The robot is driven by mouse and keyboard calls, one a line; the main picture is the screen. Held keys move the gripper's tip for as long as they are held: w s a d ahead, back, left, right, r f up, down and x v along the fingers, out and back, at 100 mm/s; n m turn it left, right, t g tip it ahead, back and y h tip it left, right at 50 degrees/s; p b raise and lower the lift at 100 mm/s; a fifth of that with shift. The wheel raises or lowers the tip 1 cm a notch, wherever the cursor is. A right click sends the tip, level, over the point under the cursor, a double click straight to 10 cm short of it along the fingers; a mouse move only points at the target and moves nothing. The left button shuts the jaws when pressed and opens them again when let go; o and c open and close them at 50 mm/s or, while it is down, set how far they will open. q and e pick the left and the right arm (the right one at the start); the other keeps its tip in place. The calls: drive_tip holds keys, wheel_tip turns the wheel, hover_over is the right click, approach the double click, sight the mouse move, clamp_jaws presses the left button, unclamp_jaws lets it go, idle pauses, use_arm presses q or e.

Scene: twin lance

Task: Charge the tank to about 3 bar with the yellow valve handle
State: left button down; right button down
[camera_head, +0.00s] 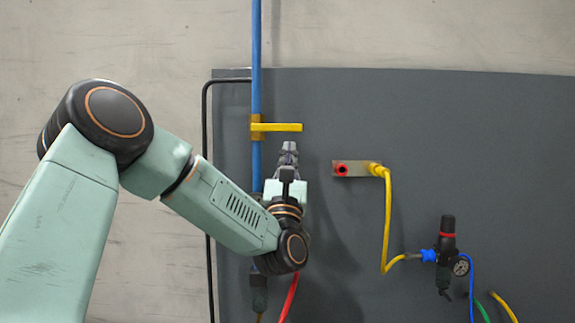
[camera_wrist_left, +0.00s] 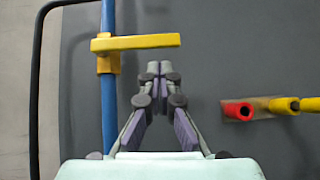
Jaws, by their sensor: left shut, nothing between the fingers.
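The yellow valve handle (camera_head: 277,127) sits on a vertical blue pipe (camera_head: 256,50) and points level to the right. In the left wrist view the handle (camera_wrist_left: 140,42) crosses above my fingertips. My left gripper (camera_head: 289,148) is shut and empty, just below the handle in the picture; its closed fingertips also show in the left wrist view (camera_wrist_left: 158,68). I cannot tell whether the fingertips touch the handle. A small round gauge (camera_head: 461,266) is on the regulator at the right; its reading is too small to tell. The tank and my right gripper are not in view.
A bracket has a red port (camera_head: 342,169) and a yellow hose (camera_head: 387,220) that runs to the black regulator (camera_head: 447,240). A red hose (camera_head: 288,300) hangs below my left wrist.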

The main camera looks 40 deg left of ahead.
sight(289, 131)
use_arm(q)
drive_tip(key=shift+w+r, duration=0.15)
drive_tip(key=shift+r, duration=0.65)
drive_tip(key=shift+r+b, duration=0.45)
drive_tip(key=shift+r, duration=0.4)
drive_tip(key=shift+a, duration=0.1)
